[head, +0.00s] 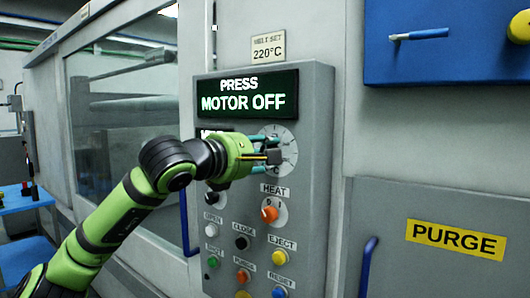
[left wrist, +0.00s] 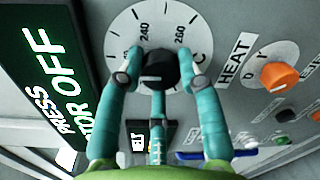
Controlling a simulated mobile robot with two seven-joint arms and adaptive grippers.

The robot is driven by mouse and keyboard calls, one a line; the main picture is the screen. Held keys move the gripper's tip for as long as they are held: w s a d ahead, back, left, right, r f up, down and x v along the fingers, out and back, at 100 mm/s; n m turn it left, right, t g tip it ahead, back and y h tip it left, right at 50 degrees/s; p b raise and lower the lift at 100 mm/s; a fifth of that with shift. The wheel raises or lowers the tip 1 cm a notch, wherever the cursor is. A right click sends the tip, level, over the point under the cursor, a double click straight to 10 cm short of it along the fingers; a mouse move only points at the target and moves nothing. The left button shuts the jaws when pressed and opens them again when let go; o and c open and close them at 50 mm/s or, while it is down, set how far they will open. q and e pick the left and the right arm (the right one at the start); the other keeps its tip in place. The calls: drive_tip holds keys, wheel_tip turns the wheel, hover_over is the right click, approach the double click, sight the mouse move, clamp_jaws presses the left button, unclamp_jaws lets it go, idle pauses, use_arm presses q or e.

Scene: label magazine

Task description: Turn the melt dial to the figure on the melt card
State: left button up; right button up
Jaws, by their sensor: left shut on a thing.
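The melt card (head: 268,47) above the panel's display reads "MELT SET 220°C". The melt dial is a black knob (left wrist: 158,68) on a round white scale plate (left wrist: 120,28), which also shows in the head view (head: 284,132). In the left wrist view the figures 240 and 260 can be read on the scale. A pale mark shows on the knob, but I cannot tell which figure it points to. My left gripper (head: 270,150) has its teal fingers (left wrist: 158,75) shut around the knob, hiding part of the scale.
A display (head: 246,95) reads "PRESS MOTOR OFF". Below the dial are an orange HEAT knob (head: 269,214) and several buttons, including EJECT (head: 277,257). A blue handle (head: 368,262) stands out right of the panel. A blue box (head: 440,60) hangs at the upper right.

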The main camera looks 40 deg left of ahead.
use_arm(q)
drive_tip(key=shift+w+f, duration=0.1)
drive_tip(key=shift+f, duration=0.2)
drive_tip(key=o, duration=1.1)
drive_tip(key=shift+r, duration=0.1)
drive_tip(key=shift+r, duration=0.15)
drive_tip(key=s, duration=0.8)
drive_tip(key=s+d, duration=0.1)
drive_tip(key=s, duration=0.3)
drive_tip(key=shift+r, duration=0.2)
